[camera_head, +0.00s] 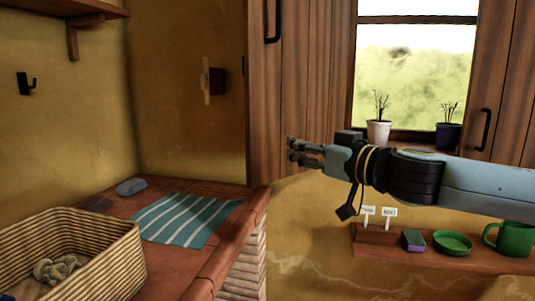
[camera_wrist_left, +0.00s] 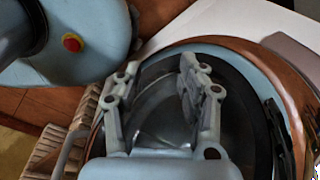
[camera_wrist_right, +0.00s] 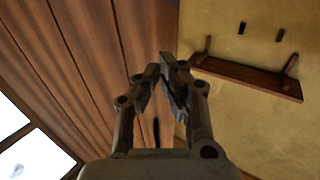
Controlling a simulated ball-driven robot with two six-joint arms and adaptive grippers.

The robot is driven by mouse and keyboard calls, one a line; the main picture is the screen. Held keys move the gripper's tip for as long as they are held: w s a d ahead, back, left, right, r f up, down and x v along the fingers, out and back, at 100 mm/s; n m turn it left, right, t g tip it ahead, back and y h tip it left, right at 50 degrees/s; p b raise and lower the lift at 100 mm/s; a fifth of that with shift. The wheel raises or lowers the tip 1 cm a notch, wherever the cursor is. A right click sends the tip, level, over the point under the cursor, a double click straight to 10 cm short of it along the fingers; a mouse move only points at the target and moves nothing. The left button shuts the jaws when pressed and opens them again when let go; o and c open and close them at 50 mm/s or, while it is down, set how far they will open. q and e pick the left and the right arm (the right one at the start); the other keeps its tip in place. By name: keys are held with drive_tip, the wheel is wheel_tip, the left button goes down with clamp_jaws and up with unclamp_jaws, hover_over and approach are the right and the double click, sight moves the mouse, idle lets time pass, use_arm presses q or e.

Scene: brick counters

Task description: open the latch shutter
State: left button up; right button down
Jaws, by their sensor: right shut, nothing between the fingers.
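Wooden shutter panels flank a window (camera_head: 418,70). The left shutter (camera_head: 318,80) is dark plank wood with a black handle (camera_head: 272,20) near the top edge of the head view. The right shutter (camera_head: 507,75) has a black handle (camera_head: 485,130). I cannot make out a latch. My right gripper (camera_head: 292,151) is shut and empty, in front of the left shutter's lower part. In the right wrist view its fingertips (camera_wrist_right: 163,66) meet before the planks (camera_wrist_right: 75,60); contact cannot be told. My left gripper (camera_wrist_left: 158,66) is open and empty, seen only in the left wrist view.
A brick counter (camera_head: 190,270) holds a striped cloth (camera_head: 185,219), a grey stone (camera_head: 131,187) and a wicker basket (camera_head: 125,260). Potted plants (camera_head: 379,132) stand on the sill. A low shelf (camera_head: 440,263) under my right arm holds a green mug (camera_head: 510,239) and dish (camera_head: 453,244).

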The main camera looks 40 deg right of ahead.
sight(260, 139)
drive_tip(key=w+b, duration=0.1)
drive_tip(key=w, duration=0.1)
drive_tip(key=w+b, duration=0.2)
drive_tip(key=w, duration=0.1)
drive_tip(key=w+b, duration=0.2)
drive_tip(key=w, duration=0.1)
drive_tip(key=shift+a, duration=0.4)
use_arm(q)
wheel_tip(260, 139, down, 6)
drive_tip(key=s, duration=0.1)
use_arm(e)
drive_tip(key=shift+w+a, duration=0.1)
drive_tip(key=shift+w, duration=0.3)
use_arm(q)
drive_tip(key=shift+s, duration=0.1)
use_arm(e)
drive_tip(key=shift+w, duration=0.15)
